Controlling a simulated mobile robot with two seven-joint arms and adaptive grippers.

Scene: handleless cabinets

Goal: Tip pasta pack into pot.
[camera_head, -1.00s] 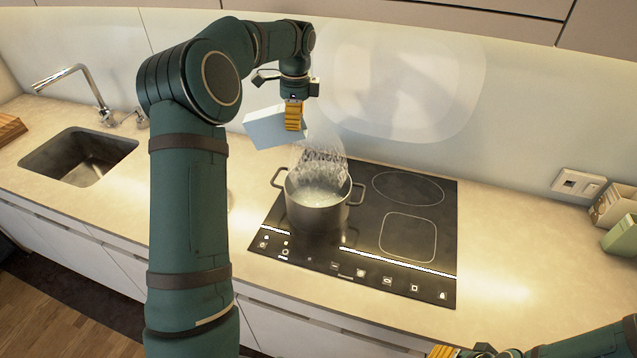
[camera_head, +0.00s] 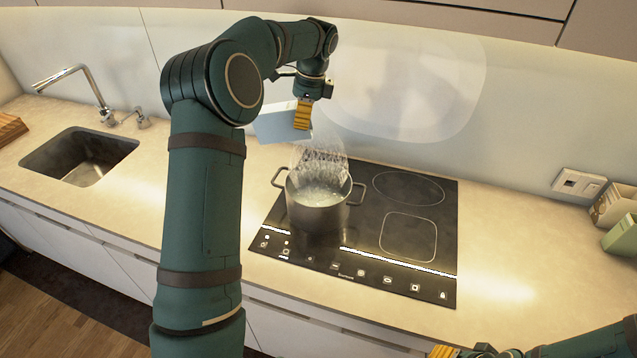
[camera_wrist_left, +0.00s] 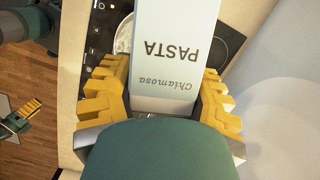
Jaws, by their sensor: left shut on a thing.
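The pasta pack (camera_head: 275,123) is a pale blue-white box. My left gripper (camera_head: 303,114) is shut on it and holds it tilted above and slightly left of the pot. In the left wrist view the pack (camera_wrist_left: 174,50) shows the word PASTA upside down between the yellow fingers (camera_wrist_left: 165,100). The dark grey pot (camera_head: 318,214) stands on the hob's left side with two side handles. Steam or pale streaks show between the pack and the pot, and its inside is whitish. My right gripper (camera_head: 445,352) is only partly in view at the bottom edge.
The black hob (camera_head: 398,262) has free rings right of the pot. A sink (camera_head: 80,157) with a tap (camera_head: 88,88) lies at left. Boxes (camera_head: 614,206) stand at the far right by a wall socket (camera_head: 578,184). The counter between hob and boxes is clear.

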